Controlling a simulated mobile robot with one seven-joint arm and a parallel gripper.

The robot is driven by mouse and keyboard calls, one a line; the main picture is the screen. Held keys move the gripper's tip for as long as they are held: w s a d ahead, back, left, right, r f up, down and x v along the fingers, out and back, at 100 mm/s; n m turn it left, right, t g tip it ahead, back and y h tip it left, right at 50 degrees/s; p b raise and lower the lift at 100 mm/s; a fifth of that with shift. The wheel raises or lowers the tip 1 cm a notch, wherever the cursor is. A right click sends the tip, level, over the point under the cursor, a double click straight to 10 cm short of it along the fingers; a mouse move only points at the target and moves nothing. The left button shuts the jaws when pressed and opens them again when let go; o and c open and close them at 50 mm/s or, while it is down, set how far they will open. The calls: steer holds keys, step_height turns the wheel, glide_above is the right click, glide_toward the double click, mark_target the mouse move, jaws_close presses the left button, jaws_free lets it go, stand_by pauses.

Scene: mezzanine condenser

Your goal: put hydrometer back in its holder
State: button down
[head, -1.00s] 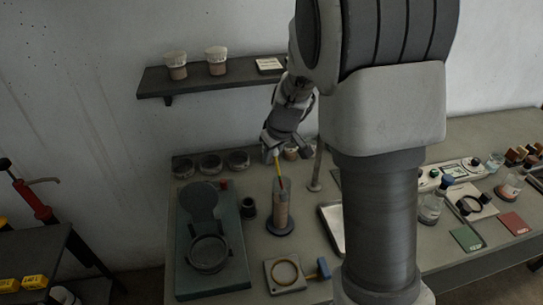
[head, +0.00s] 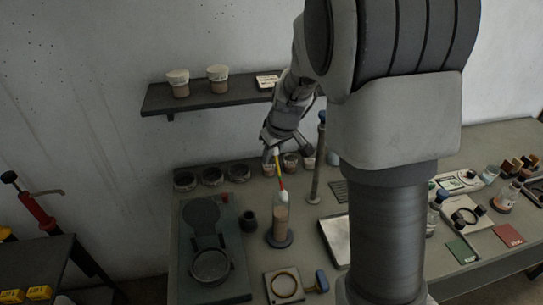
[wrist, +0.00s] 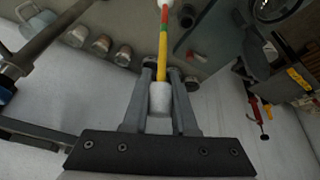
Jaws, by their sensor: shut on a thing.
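My gripper (head: 271,146) is shut on the hydrometer (head: 279,170), which hangs nearly upright with its yellow and red stem and a white bulb at the lower end. The bulb is just above, or at the mouth of, a tall cylinder (head: 280,221) of brownish content on a dark round base. I cannot tell whether its lowest tip is clear of the mouth. In the wrist view the hydrometer (wrist: 163,45) runs out between the fingertips (wrist: 162,66). A small dark pot (head: 249,220) stands left of the cylinder; I cannot tell if it is the holder.
A metal post (head: 317,175) stands right of the cylinder, close to my gripper. Several cups line the bench's back edge under a wall shelf (head: 215,94). A dark tray (head: 235,282) lies left, a ring plate (head: 283,285) in front and a pale tray (head: 336,240) right.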

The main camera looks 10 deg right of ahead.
steer(key=shift+r, duration=1.6)
